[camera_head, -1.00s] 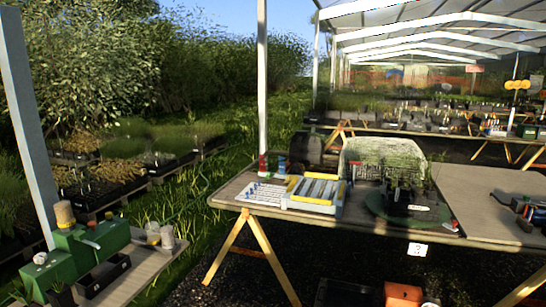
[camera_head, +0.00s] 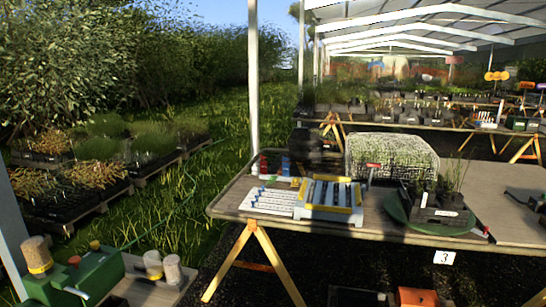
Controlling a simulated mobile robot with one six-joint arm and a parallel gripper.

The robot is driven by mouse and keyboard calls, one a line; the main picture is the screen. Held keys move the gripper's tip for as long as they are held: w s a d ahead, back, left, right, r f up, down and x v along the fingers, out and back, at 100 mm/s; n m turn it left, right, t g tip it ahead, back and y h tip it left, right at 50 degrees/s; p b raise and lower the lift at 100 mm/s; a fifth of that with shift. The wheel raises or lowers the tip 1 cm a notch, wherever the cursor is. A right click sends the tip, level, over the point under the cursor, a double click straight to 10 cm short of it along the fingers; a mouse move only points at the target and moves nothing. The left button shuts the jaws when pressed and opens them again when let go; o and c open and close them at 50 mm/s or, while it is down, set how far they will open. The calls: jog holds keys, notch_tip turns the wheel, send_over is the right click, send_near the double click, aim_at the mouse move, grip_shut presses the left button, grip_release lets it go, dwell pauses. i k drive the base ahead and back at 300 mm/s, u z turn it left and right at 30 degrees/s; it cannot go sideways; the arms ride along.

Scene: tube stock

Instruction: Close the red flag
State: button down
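A small red piece (camera_head: 373,166) that looks like a flag stands on a thin upright post. It is just behind the right end of the tray with yellow bars, in front of the wire basket. It is too small to tell its exact position or hinge. My gripper is not in view.
The table holds the yellow-barred tray (camera_head: 331,213), a white rack (camera_head: 268,202), a wire basket (camera_head: 392,146) and a green round tray (camera_head: 396,209) with dark plant pots. A green machine (camera_head: 72,272) stands on a bench at lower left. A number sign (camera_head: 444,257) hangs at the table's front.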

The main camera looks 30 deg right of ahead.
aim_at(264, 171)
jog(key=z, duration=0.5)
jog(key=i, duration=0.85)
jog(key=z, duration=0.35)
